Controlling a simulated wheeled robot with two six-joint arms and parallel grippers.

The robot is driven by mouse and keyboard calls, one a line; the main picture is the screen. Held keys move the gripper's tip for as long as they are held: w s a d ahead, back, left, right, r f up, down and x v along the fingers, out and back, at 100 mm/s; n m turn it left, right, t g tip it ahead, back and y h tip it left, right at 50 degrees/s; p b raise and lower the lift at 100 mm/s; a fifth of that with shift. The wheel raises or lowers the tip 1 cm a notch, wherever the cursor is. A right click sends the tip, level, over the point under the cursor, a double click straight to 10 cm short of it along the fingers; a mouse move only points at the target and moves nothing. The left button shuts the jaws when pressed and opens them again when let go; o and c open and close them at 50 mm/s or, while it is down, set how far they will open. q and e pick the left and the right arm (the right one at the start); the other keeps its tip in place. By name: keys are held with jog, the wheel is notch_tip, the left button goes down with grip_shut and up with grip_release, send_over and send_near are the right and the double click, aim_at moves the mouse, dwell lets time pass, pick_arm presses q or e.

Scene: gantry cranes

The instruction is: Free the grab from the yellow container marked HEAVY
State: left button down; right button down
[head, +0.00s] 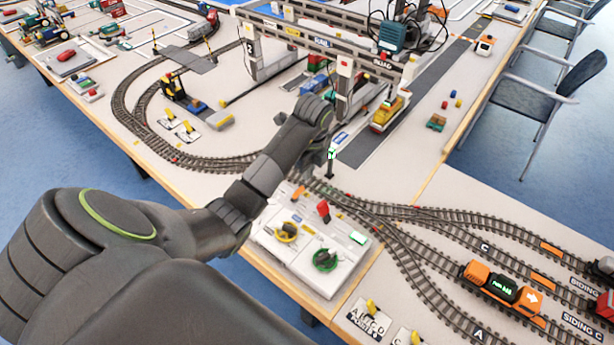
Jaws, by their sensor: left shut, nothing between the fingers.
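The gantry crane (352,50) marked ROAD stands at the upper middle, with a teal box (392,37) on its top beam. My right gripper is not in view.
A white control panel (291,266) with a yellow knob, a green knob and a red lever sits at the near edge. Rail tracks (420,262) curve right, with an orange wagon (503,291). Chairs stand beyond the table's right edge.

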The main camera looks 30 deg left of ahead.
aim_at(296, 195)
pick_arm(q)
jog(key=f+b, duration=0.2)
jog(key=f, duration=0.1)
jog(key=f+b, duration=0.5)
jog(key=b, duration=0.1)
jog(key=shift+a+f, duration=0.3)
jog(key=shift+f, duration=0.6)
jog(key=shift+a+r, duration=0.1)
